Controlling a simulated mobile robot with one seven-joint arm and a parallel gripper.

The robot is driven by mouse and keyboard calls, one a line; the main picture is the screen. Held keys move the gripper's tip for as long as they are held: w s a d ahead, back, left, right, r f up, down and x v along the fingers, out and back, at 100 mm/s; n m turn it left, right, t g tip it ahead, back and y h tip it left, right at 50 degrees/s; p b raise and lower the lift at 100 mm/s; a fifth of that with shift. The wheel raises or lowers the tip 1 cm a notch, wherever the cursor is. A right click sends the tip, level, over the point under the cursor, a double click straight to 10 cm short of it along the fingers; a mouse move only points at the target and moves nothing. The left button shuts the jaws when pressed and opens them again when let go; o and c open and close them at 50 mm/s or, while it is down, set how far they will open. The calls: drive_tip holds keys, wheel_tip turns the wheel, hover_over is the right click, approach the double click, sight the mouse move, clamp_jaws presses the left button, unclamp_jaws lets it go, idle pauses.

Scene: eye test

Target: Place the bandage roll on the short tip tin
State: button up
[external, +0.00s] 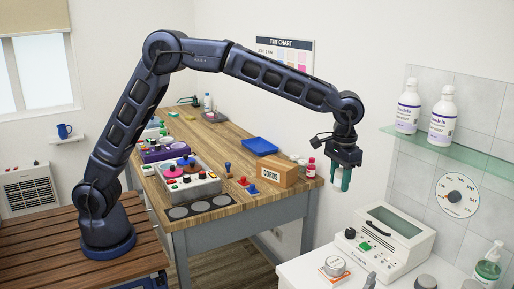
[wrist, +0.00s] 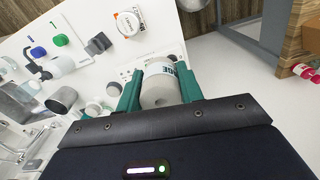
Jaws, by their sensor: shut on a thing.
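My gripper (external: 341,182) is above the white counter, near its back left side, with green fingers shut on a pale bandage roll (external: 338,184). In the wrist view, the white bandage roll (wrist: 160,92) sits between both fingers of my gripper (wrist: 159,82), apart from the counter. A low white and orange item (external: 334,270) with a grey round top lies at the counter's front left; it seems to show in the wrist view (wrist: 128,23). Grey round pieces (external: 425,282) stand at the front edge, partly cut off. I cannot tell for certain which is the short tip tin.
A white machine (external: 385,240) with a lid stands on the counter (external: 300,270), beside a soap bottle (external: 488,265). A glass shelf (external: 450,148) with two bottles juts from the wall. The wooden bench holds a cardboard box (external: 278,172) and a red bottle (external: 311,168).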

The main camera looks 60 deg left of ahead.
drive_tip(key=m, duration=0.2)
hover_over(334, 263)
wheel_tip(334, 263, down, 20)
drive_tip(key=shift+w+r, duration=0.1)
drive_tip(key=shift+r, duration=0.15)
drive_tip(key=shift+f, duration=0.1)
drive_tip(key=o, duration=1)
